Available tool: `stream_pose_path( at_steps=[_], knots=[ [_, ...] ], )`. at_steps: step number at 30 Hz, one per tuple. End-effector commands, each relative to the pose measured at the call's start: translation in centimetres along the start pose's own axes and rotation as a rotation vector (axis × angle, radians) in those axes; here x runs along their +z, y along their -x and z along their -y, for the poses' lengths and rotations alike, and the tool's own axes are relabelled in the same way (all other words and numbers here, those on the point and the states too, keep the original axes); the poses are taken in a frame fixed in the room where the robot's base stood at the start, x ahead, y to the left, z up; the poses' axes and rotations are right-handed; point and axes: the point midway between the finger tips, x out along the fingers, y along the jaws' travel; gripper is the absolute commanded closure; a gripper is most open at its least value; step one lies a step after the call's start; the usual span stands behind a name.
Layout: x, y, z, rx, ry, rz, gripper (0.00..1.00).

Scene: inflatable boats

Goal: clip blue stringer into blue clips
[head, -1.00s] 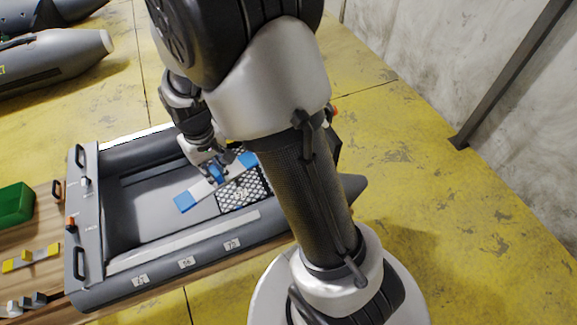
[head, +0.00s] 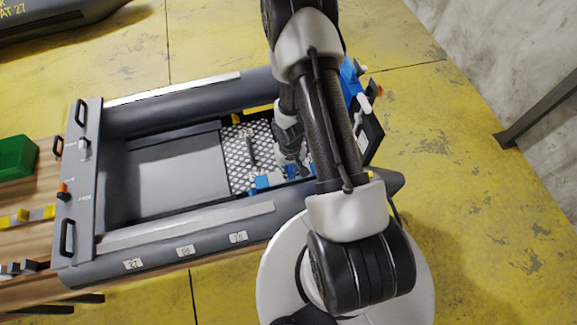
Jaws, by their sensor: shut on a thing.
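The blue stringer (head: 262,182) shows only in part, as blue low in the boat near its front side wall. My gripper (head: 294,172) is down inside the boat, shut on the stringer at the right end of the perforated floor panel. The rest of the stringer is hidden behind my gripper and arm. Small blue parts show around the fingers; I cannot tell clips from stringer there, nor whether the stringer sits in any clip.
The grey inflatable boat (head: 185,261) has raised side tubes around my gripper. The perforated panel (head: 240,170) lies in its floor. A blue part (head: 350,76) stands at the far right end. A green bin (head: 14,158) stands at left.

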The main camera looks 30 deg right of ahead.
Motion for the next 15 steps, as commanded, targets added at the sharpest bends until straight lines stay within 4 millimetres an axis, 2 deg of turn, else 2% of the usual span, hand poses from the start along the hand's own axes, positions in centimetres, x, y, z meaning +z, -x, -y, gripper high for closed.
stream_pose_path(
  at_steps=[15],
  knots=[
    [-0.1, -2.9, 0.0, 0.001, 0.002, -0.002, 1.00]
  ],
)
